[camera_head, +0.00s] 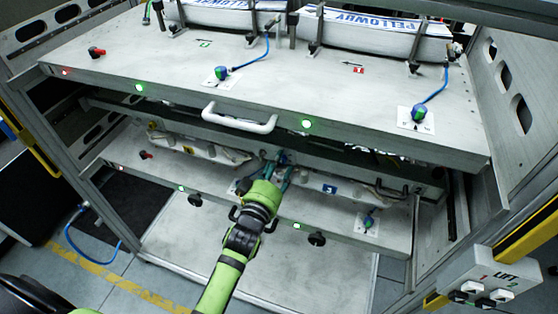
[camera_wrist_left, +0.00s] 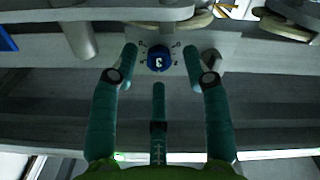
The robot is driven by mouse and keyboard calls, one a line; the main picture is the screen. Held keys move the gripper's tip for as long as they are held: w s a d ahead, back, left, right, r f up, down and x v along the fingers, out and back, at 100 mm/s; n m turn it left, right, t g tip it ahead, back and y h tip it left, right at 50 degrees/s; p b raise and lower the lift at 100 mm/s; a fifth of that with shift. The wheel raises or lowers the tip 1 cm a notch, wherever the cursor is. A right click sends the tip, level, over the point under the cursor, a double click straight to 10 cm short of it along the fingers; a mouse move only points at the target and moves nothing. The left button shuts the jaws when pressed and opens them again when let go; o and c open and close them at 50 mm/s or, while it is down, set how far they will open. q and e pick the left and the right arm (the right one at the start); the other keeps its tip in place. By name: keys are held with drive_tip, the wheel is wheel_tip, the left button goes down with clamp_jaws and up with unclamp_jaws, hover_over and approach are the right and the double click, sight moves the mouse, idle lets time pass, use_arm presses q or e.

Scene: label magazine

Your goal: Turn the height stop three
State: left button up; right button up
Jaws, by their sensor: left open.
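The wrist view shows a round blue knob (camera_wrist_left: 159,60) with a white 3 on its face and small marks on the panel around it. My left gripper (camera_wrist_left: 160,65) is open, with two teal fingers either side of the knob and a third finger below it. The fingers look apart from the knob; how close they are in depth I cannot tell. In the head view my left gripper (camera_head: 278,172) reaches to the front of the lower shelf (camera_head: 230,187), and it hides the knob there. My right gripper is not in view.
The upper shelf (camera_head: 180,75) overhangs the lower one, with a white handle (camera_head: 240,119) on its front. Black round knobs (camera_head: 317,239) jut from the lower front edge.

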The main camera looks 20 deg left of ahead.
use_arm(q)
drive_tip(key=shift+w, duration=0.55)
clamp_jaws()
drive_tip(key=shift+r+m, duration=0.15)
drive_tip(key=shift+m, duration=0.25)
unclamp_jaws()
drive_tip(key=shift+s, duration=0.1)
